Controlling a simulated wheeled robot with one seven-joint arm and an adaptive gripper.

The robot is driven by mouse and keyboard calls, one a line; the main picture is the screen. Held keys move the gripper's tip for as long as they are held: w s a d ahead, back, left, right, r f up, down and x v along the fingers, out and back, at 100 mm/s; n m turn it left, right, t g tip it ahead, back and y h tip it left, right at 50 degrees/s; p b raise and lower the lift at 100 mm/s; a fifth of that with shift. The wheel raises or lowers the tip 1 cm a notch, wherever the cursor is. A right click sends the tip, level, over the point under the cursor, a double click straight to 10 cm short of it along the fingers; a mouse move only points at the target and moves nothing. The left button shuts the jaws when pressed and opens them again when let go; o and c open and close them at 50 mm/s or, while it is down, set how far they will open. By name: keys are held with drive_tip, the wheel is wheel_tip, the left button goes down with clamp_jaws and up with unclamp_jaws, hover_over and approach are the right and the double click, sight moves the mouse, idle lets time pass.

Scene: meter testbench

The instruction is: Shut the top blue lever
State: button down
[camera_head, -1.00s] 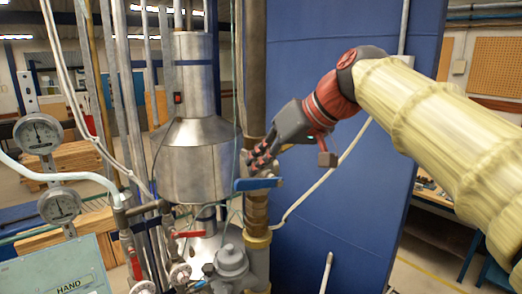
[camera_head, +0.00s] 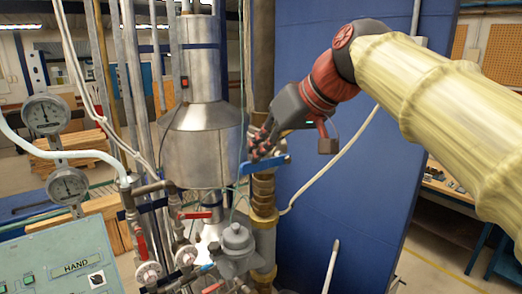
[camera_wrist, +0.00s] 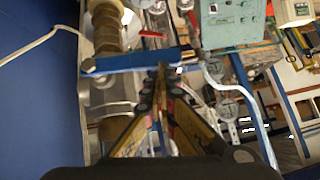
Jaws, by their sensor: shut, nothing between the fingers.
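The top blue lever (camera_head: 266,163) sits on the brass-coloured vertical pipe (camera_head: 264,195), near the blue wall panel. It lies roughly crosswise to the pipe, slightly tilted in the head view. In the wrist view the blue lever (camera_wrist: 130,61) runs across the picture, from its pivot on the left to its free end on the right. My gripper (camera_head: 255,153) is shut and empty, just behind the lever. In the wrist view its fingertips (camera_wrist: 163,70) meet the lever's near edge towards the free end. Whether they touch it is hard to tell.
A metal tank (camera_head: 200,135) stands left of the pipe. Lower down are red levers (camera_head: 196,215) and a grey valve body (camera_head: 236,240). Two gauges (camera_head: 45,115) and a control box (camera_head: 70,265) are at the left. A blue panel (camera_head: 340,215) stands behind my arm.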

drive_tip(key=s+d+r+p, duration=0.2)
drive_tip(key=s+r, duration=0.1)
drive_tip(key=r, duration=0.4)
drive_tip(key=s+d+r+p, duration=0.2)
drive_tip(key=r+p, duration=0.1)
drive_tip(key=r, duration=0.3)
drive_tip(key=shift+h, duration=0.4)
drive_tip(key=x, duration=0.3)
drive_tip(key=d+p+x, duration=0.1)
drive_tip(key=x, duration=0.3)
drive_tip(key=p+x, duration=0.1)
drive_tip(key=x, duration=0.2)
drive_tip(key=shift+w+f, duration=0.45)
drive_tip(key=shift+w, duration=0.1)
drive_tip(key=shift+s+f+p, duration=0.1)
drive_tip(key=shift+f+p, duration=0.25)
drive_tip(key=shift+f, duration=1.65)
